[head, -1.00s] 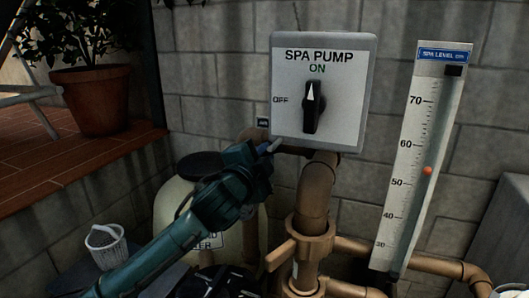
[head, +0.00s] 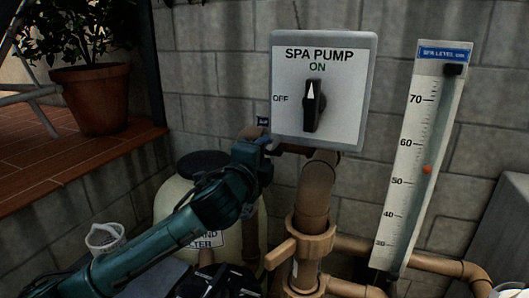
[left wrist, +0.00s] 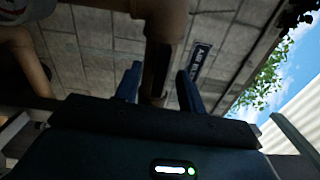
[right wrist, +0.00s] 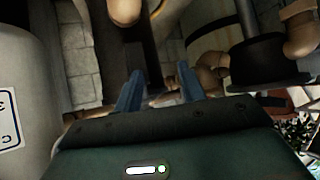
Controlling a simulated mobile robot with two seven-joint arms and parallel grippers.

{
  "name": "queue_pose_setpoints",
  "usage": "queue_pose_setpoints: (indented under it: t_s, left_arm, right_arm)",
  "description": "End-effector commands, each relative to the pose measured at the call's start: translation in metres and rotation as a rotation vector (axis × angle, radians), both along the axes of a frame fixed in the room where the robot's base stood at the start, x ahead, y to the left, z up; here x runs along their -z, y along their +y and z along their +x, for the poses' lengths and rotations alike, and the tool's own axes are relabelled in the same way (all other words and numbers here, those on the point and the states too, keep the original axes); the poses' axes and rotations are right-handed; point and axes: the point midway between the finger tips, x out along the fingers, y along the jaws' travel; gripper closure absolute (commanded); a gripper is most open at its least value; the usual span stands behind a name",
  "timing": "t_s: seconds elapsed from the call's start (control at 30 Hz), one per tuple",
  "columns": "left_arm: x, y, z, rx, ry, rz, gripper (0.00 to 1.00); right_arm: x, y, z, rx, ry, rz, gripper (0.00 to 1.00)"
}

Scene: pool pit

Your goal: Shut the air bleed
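The air bleed appears to be the dark lever (left wrist: 157,70) under a brown pipe in the left wrist view, near a small dark label (left wrist: 200,60) on the wall. That label also shows in the head view (head: 263,122), too small to read, left of the switch box. My left gripper (head: 268,143) is just below the label and largely hides the fitting there. In the left wrist view its blue fingers (left wrist: 160,90) are apart, one on each side of the lever, with gaps visible. My right gripper (right wrist: 159,88) is open and empty, outside the head view.
The spa pump switch box (head: 357,92), pointer at ON, hangs just right of my left gripper. Brown pipes (head: 316,190) rise below it. A cream filter tank (head: 172,205) stands behind my left arm. A level gauge (head: 408,165) is at right.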

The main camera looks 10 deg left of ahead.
Motion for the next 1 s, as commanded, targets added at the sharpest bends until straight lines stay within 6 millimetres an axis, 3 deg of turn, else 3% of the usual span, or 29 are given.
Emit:
queue_pose_setpoints:
  t_s: [0.27,0.7,1.0]
  left_arm:
    - [0.000,0.001,-0.006,0.000,0.000,-0.001,0.60]
    - [0.000,0.012,-0.063,0.001,0.000,-0.001,0.60]
    - [0.000,0.013,-0.069,0.000,0.000,-0.001,0.60]
  right_arm:
    - [0.000,0.000,0.000,0.000,0.000,0.000,0.60]
    - [0.000,0.000,-0.001,0.000,0.001,0.000,0.60]
    - [0.000,0.000,-0.001,0.000,0.001,0.000,0.60]
